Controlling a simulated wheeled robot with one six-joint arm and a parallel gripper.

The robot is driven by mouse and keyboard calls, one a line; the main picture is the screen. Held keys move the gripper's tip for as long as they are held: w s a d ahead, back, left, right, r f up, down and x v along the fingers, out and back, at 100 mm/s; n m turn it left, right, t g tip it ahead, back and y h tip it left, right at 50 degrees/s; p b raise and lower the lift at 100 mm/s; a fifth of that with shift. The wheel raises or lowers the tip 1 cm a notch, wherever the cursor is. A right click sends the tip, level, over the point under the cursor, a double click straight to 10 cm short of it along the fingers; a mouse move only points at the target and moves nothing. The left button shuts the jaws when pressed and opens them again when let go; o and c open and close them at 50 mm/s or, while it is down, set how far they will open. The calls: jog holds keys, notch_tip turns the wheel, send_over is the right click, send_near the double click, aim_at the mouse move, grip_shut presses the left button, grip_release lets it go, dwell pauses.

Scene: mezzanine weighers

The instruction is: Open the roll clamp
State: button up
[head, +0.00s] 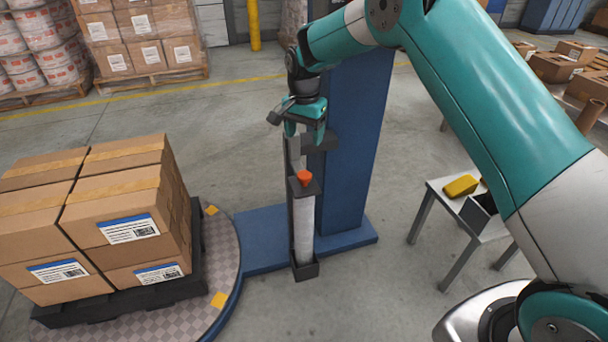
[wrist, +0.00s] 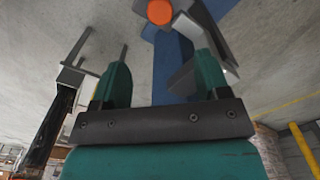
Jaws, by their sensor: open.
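The roll clamp shows as an orange knob (head: 304,178) on top of an upright white film roll (head: 304,228). The roll stands in a dark carriage (head: 305,270) beside a blue mast (head: 350,130). My gripper (head: 305,138) is above the knob in the head view, apart from it, pointing down. In the wrist view the orange knob (wrist: 159,12) is at the top edge, beyond my open, empty gripper (wrist: 172,62). A dark grey bracket (wrist: 205,32) lies near the right finger; I cannot tell whether they touch.
A pallet of stacked cartons (head: 120,220) stands on a round turntable (head: 225,265) at left. A small table (head: 450,205) with a yellow object (head: 461,186) is at right. Open floor (head: 390,270) lies between mast and table.

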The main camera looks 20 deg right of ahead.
aim_at(304, 174)
notch_tip(304, 174, down, 13)
jog(key=shift+f+b, duration=0.1)
jog(key=shift+b, duration=0.25)
